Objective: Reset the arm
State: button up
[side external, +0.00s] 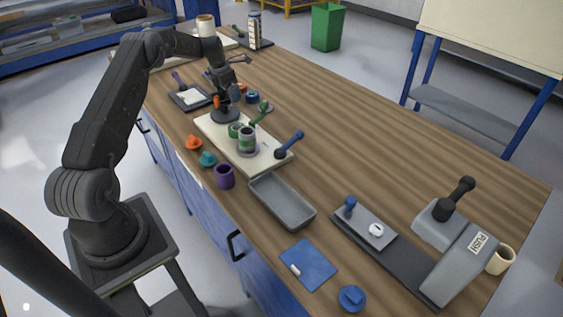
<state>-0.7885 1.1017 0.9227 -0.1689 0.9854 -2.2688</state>
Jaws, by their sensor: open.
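My gripper (233,80) is at the end of my dark arm, which reaches from the left over the far half of the wooden bench (350,140). It is open, and I see nothing held in it. On the board stand a dark round base (225,115), a grey cylinder with a green band (247,142) and a blue-handled lever (289,145). Some of the parts below and behind my gripper are partly hidden by it.
Near the front edge are an orange knob (193,142), a teal knob (208,159), a purple cup (225,177) and a grey tray (283,201). A grey lever press (455,250) and a cream mug (500,260) stand at the right. The bench's back right is clear.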

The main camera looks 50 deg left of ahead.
jog(key=d+r+m+t, duration=0.1)
jog(key=d+r+m, duration=1.1)
jog(key=d+r, duration=0.6)
jog(key=s+d+r+m+t, duration=0.1)
jog(key=s+d+r+m, duration=0.35)
jog(key=d, duration=0.25)
jog(key=s+d+r+m, duration=0.3)
jog(key=s+d+m, duration=0.2)
jog(key=d, duration=0.3)
jog(key=s+d+f+m, duration=0.1)
jog(key=s+d+m, duration=0.4)
jog(key=s+m, duration=0.2)
jog(key=s+d+f+m+t, duration=0.1)
jog(key=s+d+m, duration=0.5)
jog(key=s, duration=0.6)
jog(key=shift+s+f+m, duration=0.2)
jog(key=shift+f+m, duration=0.1)
jog(key=shift+m, duration=0.45)
jog(key=shift+d, duration=0.1)
